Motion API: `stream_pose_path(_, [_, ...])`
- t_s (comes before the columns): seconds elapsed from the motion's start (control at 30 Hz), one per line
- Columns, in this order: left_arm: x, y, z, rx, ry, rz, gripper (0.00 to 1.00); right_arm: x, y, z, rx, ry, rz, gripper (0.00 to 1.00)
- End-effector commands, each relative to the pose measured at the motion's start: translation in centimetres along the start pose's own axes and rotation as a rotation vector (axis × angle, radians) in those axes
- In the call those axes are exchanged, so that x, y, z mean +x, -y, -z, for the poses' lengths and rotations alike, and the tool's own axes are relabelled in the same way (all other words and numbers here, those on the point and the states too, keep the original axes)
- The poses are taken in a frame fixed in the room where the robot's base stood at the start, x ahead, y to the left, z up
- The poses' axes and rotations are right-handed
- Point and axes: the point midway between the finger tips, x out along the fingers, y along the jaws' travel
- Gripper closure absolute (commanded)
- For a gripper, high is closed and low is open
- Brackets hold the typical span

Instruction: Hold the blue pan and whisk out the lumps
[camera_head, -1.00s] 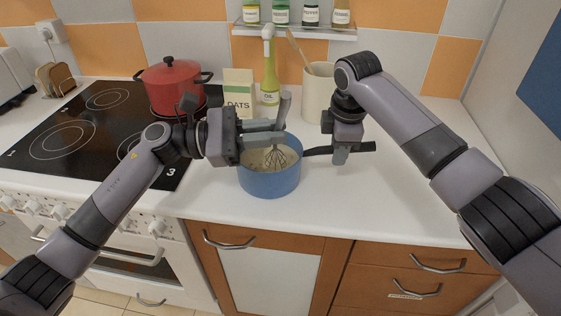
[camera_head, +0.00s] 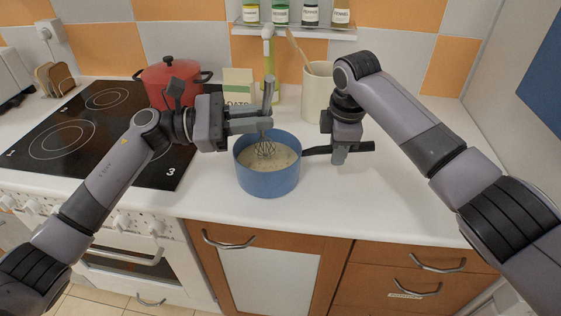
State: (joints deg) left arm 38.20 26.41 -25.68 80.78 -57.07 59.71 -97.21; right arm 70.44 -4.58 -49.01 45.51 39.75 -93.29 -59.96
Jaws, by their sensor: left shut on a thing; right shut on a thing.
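The blue pan (camera_head: 268,182) stands on the white counter, with a pale lumpy mixture (camera_head: 275,160) inside. Its black handle (camera_head: 362,146) points right. My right gripper (camera_head: 339,158) is shut on the handle. My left gripper (camera_head: 266,123) is shut on the grey handle of the whisk (camera_head: 265,150), above the pan's back left part. The whisk is close to upright, with its wire head inside the pan at the mixture. The wire tips are hard to make out.
A red pot (camera_head: 172,80) sits on the black hob (camera_head: 70,135) at left. Behind the pan are an oats carton (camera_head: 238,84), an oil bottle (camera_head: 269,70) and a cream utensil jar (camera_head: 318,90). The counter (camera_head: 400,200) right of the pan is clear.

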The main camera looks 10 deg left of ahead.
Motion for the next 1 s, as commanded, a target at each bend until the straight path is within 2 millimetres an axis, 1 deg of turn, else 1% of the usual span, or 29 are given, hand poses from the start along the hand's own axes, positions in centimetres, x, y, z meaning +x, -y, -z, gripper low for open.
stream_pose_path(1.0, [0.2, -0.1, -6.2, 0.001, -0.001, 0.0, 1.0, 0.1, 0.1, 0.0, 0.0, 0.0, 0.002, 1.0])
